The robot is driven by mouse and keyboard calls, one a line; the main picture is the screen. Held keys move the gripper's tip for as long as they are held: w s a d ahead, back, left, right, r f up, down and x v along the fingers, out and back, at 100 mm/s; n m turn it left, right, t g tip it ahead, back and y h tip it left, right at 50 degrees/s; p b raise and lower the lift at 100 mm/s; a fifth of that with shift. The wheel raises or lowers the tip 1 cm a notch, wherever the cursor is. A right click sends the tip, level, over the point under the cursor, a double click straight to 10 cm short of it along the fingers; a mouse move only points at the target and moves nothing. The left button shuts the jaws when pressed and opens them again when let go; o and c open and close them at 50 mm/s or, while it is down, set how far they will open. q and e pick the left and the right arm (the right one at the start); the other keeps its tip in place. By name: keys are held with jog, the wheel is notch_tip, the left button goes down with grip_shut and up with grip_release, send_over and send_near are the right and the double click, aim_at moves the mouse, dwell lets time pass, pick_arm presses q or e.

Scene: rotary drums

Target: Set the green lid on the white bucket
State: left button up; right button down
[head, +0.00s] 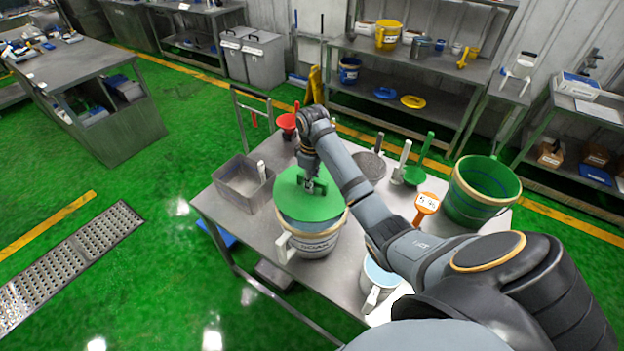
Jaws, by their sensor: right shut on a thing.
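The green lid (300,204) is a flat disc over the white bucket (314,246) near the middle of the table. My right gripper (312,188) points down at the lid's middle and is shut on it. The lid sits toward the back and left of the bucket's mouth. A pale strip of the bucket shows below the lid's front edge. I cannot tell whether the lid touches the rim. The bucket stands upright with dark lettering on its front and a pale handle at its left. My left gripper is not in view.
A grey metal bin (242,186) stands left of the bucket, and a smaller white jug (379,275) is at the front right. A large green bucket (480,192) stands at the right.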

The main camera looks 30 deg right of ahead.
aim_at(312, 196)
jog(key=shift+s+a+f, duration=0.1)
jog(key=shift+f, duration=0.85)
jog(key=shift+s+a+f+b, duration=0.1)
jog(key=shift+f+b, duration=0.15)
jog(key=shift+b, duration=0.05)
jog(key=shift+f, duration=0.45)
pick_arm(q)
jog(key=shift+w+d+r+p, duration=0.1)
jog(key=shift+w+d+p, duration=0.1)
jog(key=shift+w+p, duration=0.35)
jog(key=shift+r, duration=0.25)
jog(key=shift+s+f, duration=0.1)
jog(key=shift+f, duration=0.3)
pick_arm(e)
jog(key=shift+f, duration=1.15)
jog(key=c, duration=1.2)
grip_release()
